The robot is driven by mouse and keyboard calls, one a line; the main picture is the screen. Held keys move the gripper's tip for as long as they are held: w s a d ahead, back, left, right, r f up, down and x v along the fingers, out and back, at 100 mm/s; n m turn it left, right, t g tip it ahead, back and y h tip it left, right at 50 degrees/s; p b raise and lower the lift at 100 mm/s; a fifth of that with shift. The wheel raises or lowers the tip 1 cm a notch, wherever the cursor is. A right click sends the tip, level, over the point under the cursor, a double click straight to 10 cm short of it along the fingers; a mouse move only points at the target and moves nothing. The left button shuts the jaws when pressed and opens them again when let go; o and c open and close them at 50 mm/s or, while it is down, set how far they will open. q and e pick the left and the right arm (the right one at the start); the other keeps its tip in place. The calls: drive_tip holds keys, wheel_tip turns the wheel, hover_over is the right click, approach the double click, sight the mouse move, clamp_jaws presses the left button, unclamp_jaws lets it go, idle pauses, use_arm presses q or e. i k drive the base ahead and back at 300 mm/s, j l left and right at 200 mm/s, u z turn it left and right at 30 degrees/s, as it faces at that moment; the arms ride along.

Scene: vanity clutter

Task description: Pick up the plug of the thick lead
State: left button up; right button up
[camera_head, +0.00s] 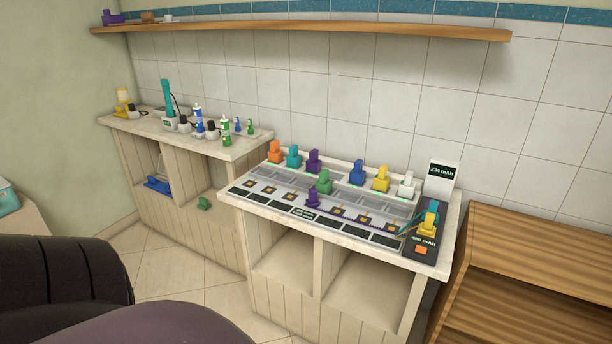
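Two dark leads show on the left counter (240,150). One lead (177,103) curves beside a teal upright item (166,95) standing in a white base (169,123). A dark plug-like piece (185,126) sits right of that base, and another (211,129) sits farther right among bottles. A third dark piece (133,111) lies by a yellow item (123,98) at the far left, with a thin dark lead near it. I cannot tell at this size which lead is thick. Neither of my grippers is in view.
Blue-and-white and green bottles (226,130) crowd the left counter. The right counter holds a grey tray (290,180) with several coloured blocks and a meter (441,174) reading 234 mAh. A shelf (300,28) runs above. Wooden slatted steps (530,250) stand right.

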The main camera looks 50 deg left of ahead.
sight(312, 200)
drive_tip(key=j, duration=1.5)
drive_tip(key=i+j, duration=0.15)
drive_tip(key=j, duration=2.8)
